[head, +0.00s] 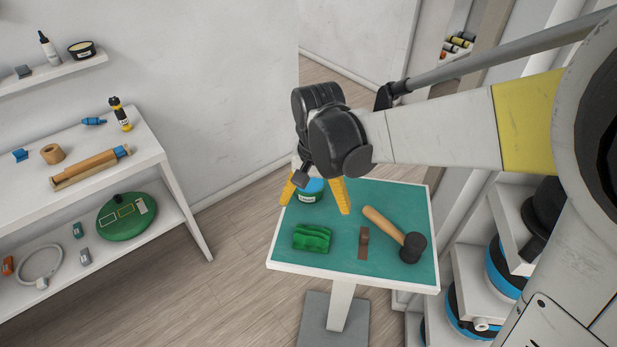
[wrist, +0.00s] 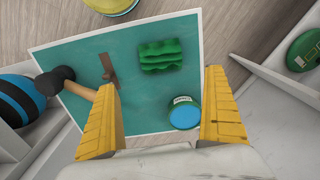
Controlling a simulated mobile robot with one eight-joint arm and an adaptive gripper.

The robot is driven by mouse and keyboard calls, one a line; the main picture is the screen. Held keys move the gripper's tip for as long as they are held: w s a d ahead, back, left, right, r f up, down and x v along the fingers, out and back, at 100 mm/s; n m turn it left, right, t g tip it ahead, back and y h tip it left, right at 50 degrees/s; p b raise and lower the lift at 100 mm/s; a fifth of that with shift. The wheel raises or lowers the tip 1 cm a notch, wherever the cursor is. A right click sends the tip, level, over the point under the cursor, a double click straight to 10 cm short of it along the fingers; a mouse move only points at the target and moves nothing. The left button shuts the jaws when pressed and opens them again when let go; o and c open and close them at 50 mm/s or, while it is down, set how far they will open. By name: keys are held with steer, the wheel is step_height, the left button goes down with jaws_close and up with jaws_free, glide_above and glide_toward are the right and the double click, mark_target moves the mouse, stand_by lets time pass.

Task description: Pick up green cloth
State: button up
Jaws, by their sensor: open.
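The green cloth (head: 312,237) is a folded, ridged bundle lying on the teal top of a small pedestal table (head: 352,281), near its front left. In the wrist view the cloth (wrist: 160,55) lies ahead of the fingertips, toward the top centre. My gripper (head: 318,194) has yellow fingers spread apart above the back left part of the table. In the wrist view my gripper (wrist: 163,80) is open, with nothing held between its fingers. The cloth is apart from the fingers.
A tin with a blue top (wrist: 184,113) stands on the table beside the right finger in the wrist view. A mallet (head: 399,238) and a small brown tool (head: 364,243) lie right of the cloth. A white shelf unit (head: 150,150) is at left.

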mark_target(312, 231)
steer(key=f, duration=0.2)
steer(key=f+b, duration=0.1)
steer(key=f, duration=0.2)
steer(key=shift+a+f+b, duration=0.25)
steer(key=shift+f+b, duration=0.15)
step_height(312, 231, down, 6)
steer(key=b, duration=0.2)
steer(key=shift+s+r+b, duration=0.1)
steer(key=shift+r+b, duration=0.15)
steer(key=shift+b, duration=0.05)
steer(key=c, duration=1.2)
